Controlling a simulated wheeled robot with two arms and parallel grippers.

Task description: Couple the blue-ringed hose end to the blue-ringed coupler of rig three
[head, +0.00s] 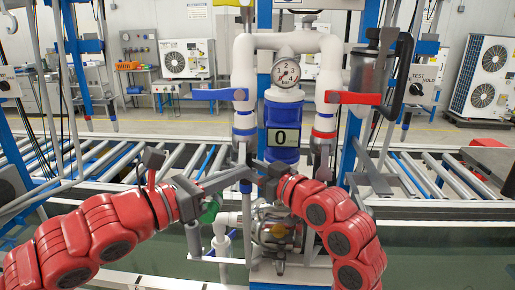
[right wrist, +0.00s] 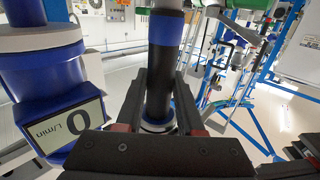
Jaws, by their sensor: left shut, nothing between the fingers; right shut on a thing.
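The rig's left pipe carries a blue-ringed coupler (head: 244,132) below a blue valve handle (head: 212,94). My right gripper (head: 257,168) is shut around a dark upright hose end (right wrist: 160,75) with a blue ring (right wrist: 166,27), seen between the fingers in the right wrist view. In the head view, a blue band (head: 246,187) shows just below the fingers, under the coupler. Whether hose end and coupler touch is hidden by the fingers. My left gripper (head: 238,174) is shut and empty, close beside the right one. No rig number is readable.
A blue meter (head: 283,112) reading 0 stands just right of the coupler; its display (right wrist: 76,127) is close in the right wrist view. A red valve handle (head: 353,98) marks the right pipe. A roller conveyor (head: 440,175) runs behind. Pump parts (head: 275,232) sit below.

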